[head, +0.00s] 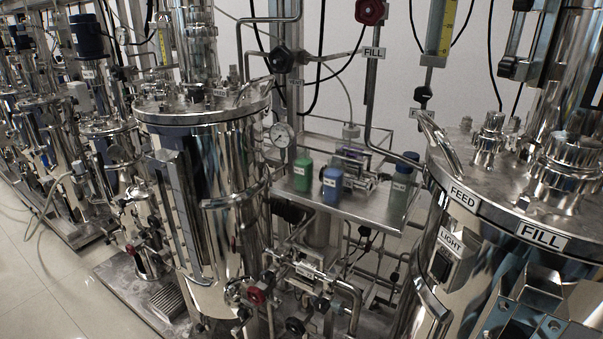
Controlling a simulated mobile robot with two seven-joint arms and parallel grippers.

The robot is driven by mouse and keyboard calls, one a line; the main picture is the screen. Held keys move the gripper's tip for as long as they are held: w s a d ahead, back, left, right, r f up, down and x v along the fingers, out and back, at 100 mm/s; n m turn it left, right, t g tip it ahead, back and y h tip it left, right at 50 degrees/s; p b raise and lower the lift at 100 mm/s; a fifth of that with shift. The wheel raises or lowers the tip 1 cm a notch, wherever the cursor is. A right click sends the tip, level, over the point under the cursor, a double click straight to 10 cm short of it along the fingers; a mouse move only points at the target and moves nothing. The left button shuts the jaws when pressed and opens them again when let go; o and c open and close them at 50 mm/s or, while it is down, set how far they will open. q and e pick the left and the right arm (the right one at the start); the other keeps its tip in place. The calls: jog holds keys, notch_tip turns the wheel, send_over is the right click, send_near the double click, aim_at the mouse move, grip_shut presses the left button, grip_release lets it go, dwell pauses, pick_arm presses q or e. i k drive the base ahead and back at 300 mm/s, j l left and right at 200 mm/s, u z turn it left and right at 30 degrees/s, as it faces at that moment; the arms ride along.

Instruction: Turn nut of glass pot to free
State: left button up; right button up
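A large polished steel vessel (222,190) with a flat lid stands left of centre. A second steel vessel (480,235) stands close by at the right, with FEED, FILL and LIGHT labels. Short metal fittings (490,140) and a wider round fitting (565,175) stand on its lid. I cannot tell which part is the glass pot or its nut. A small cylindrical pot (148,262) sits low at the left vessel's foot; its material is unclear.
A steel shelf (345,203) between the vessels holds a green bottle (303,172) and a blue bottle (332,186). Pipes and valves, including a red knob (256,296), crowd the space below. More skids stand at far left. Tiled floor (40,295) is clear at lower left.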

aim_at(198, 32)
jog(key=i+j+z, duration=0.15)
jog(key=j, duration=0.25)
jog(key=i+j+z, duration=0.15)
jog(key=j, duration=0.25)
jog(key=i+j+z, duration=0.15)
jog(key=j, duration=0.3)
jog(key=i+j+z, duration=0.15)
jog(key=j, duration=0.25)
jog(key=i+j+z, duration=0.15)
jog(key=j, duration=0.35)
jog(key=j+z, duration=0.15)
jog(key=j, duration=0.3)
